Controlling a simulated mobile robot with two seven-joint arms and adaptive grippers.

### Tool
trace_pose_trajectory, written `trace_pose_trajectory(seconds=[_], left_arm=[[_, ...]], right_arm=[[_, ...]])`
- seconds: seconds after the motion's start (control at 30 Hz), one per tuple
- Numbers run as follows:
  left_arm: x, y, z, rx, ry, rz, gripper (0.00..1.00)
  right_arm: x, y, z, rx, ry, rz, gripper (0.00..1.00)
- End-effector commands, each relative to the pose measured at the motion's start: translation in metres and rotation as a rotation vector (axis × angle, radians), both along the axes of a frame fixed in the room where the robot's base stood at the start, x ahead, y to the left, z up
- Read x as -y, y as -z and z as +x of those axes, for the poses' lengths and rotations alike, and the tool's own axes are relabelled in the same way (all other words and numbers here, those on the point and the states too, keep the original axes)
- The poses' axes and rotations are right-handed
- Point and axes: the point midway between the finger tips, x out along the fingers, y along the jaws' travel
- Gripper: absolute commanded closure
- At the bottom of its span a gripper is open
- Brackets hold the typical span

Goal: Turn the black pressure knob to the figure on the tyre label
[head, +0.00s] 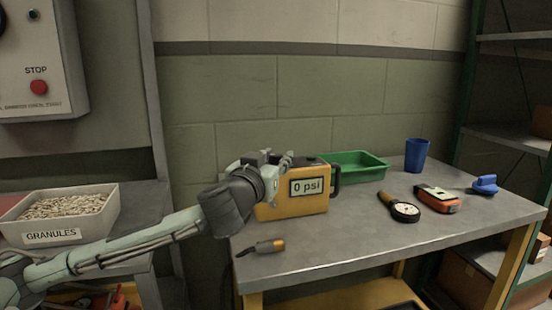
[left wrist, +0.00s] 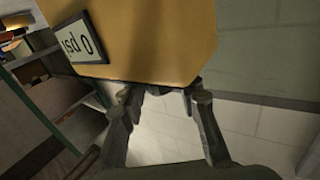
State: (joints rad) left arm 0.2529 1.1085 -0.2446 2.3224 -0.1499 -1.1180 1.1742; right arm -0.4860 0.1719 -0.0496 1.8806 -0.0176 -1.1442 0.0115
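The yellow inflator box (head: 290,208) stands on the grey bench with its display (head: 307,187) reading 0 psi. In the left wrist view the box (left wrist: 155,35) and its display (left wrist: 82,40) appear upside down. My left gripper (head: 278,158) is at the top of the box, left of the display. In the left wrist view its fingers (left wrist: 163,97) are spread, with a dark part, likely the black knob (left wrist: 168,90), between their tips. I cannot tell whether they touch it. The knob's pointer is hidden. I see no readable tyre label. My right gripper is out of view.
On the bench (head: 340,245) are a green tray (head: 358,174), a blue cup (head: 416,155), a round gauge (head: 405,211), an orange-and-black device (head: 437,199), a blue item (head: 485,184) and a yellow-handled tool (head: 262,247). A granules bin (head: 85,215) stands left. The bench's front middle is clear.

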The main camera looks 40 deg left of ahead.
Motion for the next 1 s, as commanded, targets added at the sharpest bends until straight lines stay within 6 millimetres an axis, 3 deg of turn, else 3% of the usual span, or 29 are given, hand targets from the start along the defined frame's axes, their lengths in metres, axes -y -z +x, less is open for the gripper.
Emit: trace_pose_trajectory(seconds=[0.03, 0.23, 0.6, 0.9, 1.0], left_arm=[[0.0, 0.0, 0.0, 0.0, 0.0, 0.0, 0.78], [0.0, 0.0, 0.0, 0.0, 0.0, 0.0, 1.0], [-0.001, 0.003, 0.0, -0.003, 0.053, 0.001, 1.0], [-0.002, 0.001, 0.0, -0.006, 0.258, -0.002, 1.0], [-0.003, 0.0, 0.0, -0.008, 0.349, -0.002, 1.0]], right_arm=[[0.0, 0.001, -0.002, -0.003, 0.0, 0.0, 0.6], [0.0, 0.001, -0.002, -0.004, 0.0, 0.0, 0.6], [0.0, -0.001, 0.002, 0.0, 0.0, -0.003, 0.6], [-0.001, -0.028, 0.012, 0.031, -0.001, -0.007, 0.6], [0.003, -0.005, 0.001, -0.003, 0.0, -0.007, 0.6]])
